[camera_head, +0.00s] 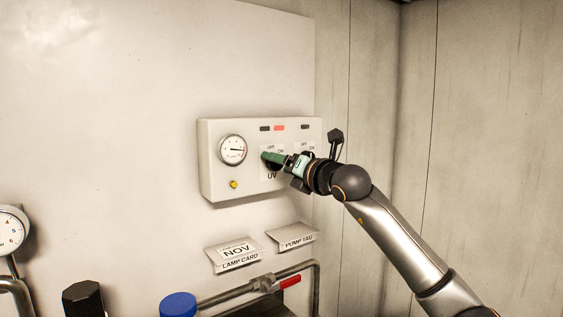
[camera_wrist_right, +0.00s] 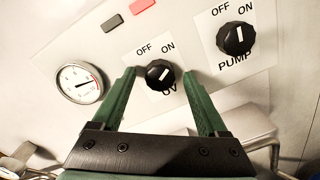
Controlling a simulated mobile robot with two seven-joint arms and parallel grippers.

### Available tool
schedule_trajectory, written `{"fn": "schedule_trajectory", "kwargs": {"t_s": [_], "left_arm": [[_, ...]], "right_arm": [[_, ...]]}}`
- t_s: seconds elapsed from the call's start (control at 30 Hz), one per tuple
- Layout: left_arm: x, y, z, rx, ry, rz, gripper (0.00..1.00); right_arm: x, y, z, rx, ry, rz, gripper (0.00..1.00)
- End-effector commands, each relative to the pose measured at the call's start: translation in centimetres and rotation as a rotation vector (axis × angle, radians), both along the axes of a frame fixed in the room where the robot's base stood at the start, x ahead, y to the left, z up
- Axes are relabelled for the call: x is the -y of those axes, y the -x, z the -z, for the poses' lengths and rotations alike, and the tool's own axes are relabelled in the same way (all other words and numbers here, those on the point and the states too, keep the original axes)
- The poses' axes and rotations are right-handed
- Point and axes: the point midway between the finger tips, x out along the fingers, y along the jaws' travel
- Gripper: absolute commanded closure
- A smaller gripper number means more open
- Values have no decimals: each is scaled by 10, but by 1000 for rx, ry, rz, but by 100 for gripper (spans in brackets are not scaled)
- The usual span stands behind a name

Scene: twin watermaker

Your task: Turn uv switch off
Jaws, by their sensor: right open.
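The UV switch (camera_wrist_right: 160,75) is a round black knob with a white mark, seen in the right wrist view. Its mark slants up and right, towards ON. My right gripper (camera_wrist_right: 159,72) is open, with one green finger on each side of the knob; I cannot tell whether either touches it. In the head view my right gripper (camera_head: 268,157) is at the control panel (camera_head: 214,172) and covers the UV knob. The UV label shows just below. My left gripper is not in view.
The pump switch (camera_wrist_right: 237,36) is right of the UV switch, its mark near upright. A gauge (camera_head: 232,150) is at the panel's left, and a red indicator (camera_head: 279,128) is above the switches. Below are a lamp card (camera_head: 237,253), a pump tag (camera_head: 293,237) and a red-handled valve (camera_head: 290,282).

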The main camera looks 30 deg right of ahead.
Motion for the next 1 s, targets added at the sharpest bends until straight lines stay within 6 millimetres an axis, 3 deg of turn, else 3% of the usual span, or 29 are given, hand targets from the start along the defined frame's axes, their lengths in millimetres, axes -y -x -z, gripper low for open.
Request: {"fn": "schedule_trajectory", "kwargs": {"t_s": [0.17,0.83,1.0], "left_arm": [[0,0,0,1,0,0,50],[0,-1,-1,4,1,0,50],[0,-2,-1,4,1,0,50]], "right_arm": [[0,0,0,0,0,0,24],[0,0,1,-1,0,-1,98],[0,0,1,-1,0,-1,100]]}}
